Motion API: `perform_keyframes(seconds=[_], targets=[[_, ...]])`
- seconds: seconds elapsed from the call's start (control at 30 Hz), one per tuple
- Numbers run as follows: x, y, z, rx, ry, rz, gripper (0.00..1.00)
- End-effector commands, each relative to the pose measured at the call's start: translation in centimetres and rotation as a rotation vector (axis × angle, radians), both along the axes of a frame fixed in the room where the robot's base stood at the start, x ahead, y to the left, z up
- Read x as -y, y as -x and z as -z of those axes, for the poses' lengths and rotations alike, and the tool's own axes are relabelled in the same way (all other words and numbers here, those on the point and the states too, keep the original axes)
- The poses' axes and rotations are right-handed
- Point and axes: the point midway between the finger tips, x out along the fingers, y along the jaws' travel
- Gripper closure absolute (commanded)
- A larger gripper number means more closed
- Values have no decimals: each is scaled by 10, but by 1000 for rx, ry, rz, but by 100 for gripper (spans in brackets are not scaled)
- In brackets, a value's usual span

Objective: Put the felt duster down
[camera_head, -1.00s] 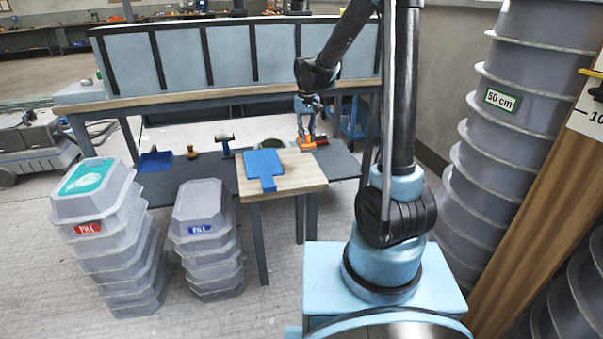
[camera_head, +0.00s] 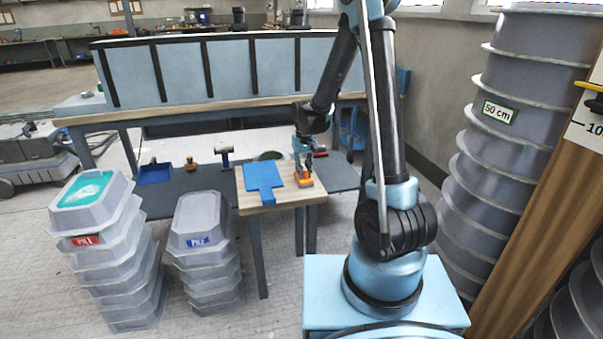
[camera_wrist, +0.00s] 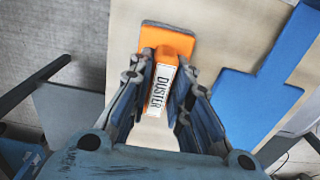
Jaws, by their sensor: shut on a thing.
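The felt duster (camera_wrist: 168,42) is orange with a white label reading "DUSTER". My gripper (camera_wrist: 160,92) is shut on it, one finger on each side of the labelled part. In the head view the duster (camera_head: 306,181) is at the right part of a small wooden table (camera_head: 284,198), under my gripper (camera_head: 302,172). It is at or just above the tabletop; I cannot tell whether it touches. A blue paddle-shaped thing (camera_head: 262,177) lies on the same table, left of the duster and apart from it.
A shelf with a hammer (camera_head: 224,152), a brush (camera_head: 191,164) and a blue dustpan (camera_head: 155,173) lies behind the table. Bare wood lies in front of the duster. A long blue-sided bench (camera_head: 230,70) stands behind.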

Motion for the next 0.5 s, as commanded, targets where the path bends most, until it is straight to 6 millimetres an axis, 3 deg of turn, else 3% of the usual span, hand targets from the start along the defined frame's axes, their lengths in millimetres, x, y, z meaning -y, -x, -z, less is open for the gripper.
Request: perform_keyframes(seconds=[0.4,0.43,0.5], targets=[[0,0,5,0,0,0,100],[0,0,5,0,0,0,78],[0,0,5,0,0,0,62]])
